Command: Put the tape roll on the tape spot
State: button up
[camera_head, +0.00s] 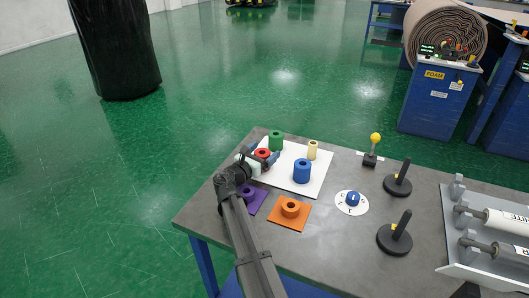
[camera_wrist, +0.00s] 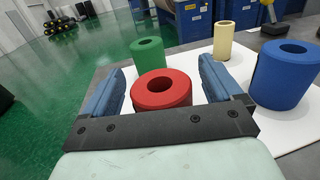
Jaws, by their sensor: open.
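A short, wide red roll (camera_head: 262,153) with a round hole stands on a white board (camera_head: 306,188). My gripper (camera_head: 261,158) is open, and its blue fingers lie either side of the red roll. In the wrist view the red roll (camera_wrist: 162,91) sits between the fingertips, with a gap visible on each side. An orange square (camera_head: 290,225) carries a low orange roll (camera_head: 290,207). A purple square (camera_head: 259,203) carries a purple roll (camera_head: 247,190), partly hidden by my arm. No readable label shows which roll is the tape roll or which square is its spot.
Green (camera_head: 276,140), blue (camera_head: 302,171) and cream (camera_head: 312,149) rolls stand on the white board near the red one. A dial (camera_head: 352,199), a yellow-knobbed lever (camera_head: 374,146) and two black upright holders (camera_head: 398,181) stand to the right. A rack of rollers (camera_head: 490,243) lies at far right.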

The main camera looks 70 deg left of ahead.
jog(key=v, duration=1.1)
jog(key=shift+d, duration=0.1)
